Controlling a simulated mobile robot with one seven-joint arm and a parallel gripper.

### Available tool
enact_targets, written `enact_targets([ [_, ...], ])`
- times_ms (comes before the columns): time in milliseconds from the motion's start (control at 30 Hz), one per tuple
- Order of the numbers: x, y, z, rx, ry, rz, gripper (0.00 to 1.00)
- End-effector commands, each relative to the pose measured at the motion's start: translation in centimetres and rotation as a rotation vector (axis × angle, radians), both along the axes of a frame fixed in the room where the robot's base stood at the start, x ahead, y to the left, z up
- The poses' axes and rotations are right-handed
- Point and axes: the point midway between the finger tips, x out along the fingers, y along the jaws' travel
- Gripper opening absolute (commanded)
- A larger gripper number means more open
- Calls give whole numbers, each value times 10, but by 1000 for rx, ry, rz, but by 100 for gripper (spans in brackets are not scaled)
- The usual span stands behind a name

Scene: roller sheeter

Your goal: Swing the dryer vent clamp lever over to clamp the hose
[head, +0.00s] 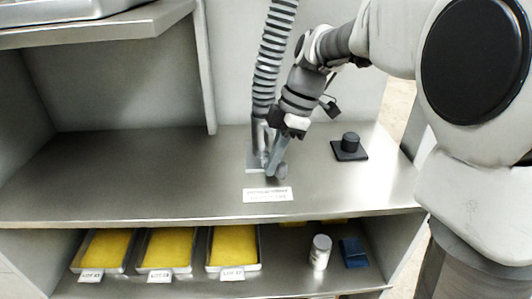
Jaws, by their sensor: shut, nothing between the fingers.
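The grey ribbed hose (271,52) hangs down to a small metal fitting on the steel counter. The fitting's base plate (255,161) lies on the counter behind a white label. A grey lever (277,152) with a dark rounded knob (281,171) stands at the fitting's right side, slanting down toward the front. My gripper (284,134) is at the lever's upper part, beside the hose's lower end. It is shut with nothing held. Its fingertips are small and partly hidden, so I cannot tell whether they touch the lever.
A black knob on a square plate (349,150) sits right of the fitting. A label (267,194) lies at the front. The lower shelf holds yellow-filled trays (233,267), a white canister (320,252) and a blue block (353,253). The counter's left half is clear.

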Motion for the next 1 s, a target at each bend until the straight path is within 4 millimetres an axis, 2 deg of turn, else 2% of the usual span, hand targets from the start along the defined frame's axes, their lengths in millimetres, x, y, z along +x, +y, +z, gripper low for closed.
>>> enact_targets([
  [767,1,-3,0,0,-1,-3,0],
  [867,1,2,0,0,0,-2,0],
  [1000,2,18,0,0,-2,-2,0],
])
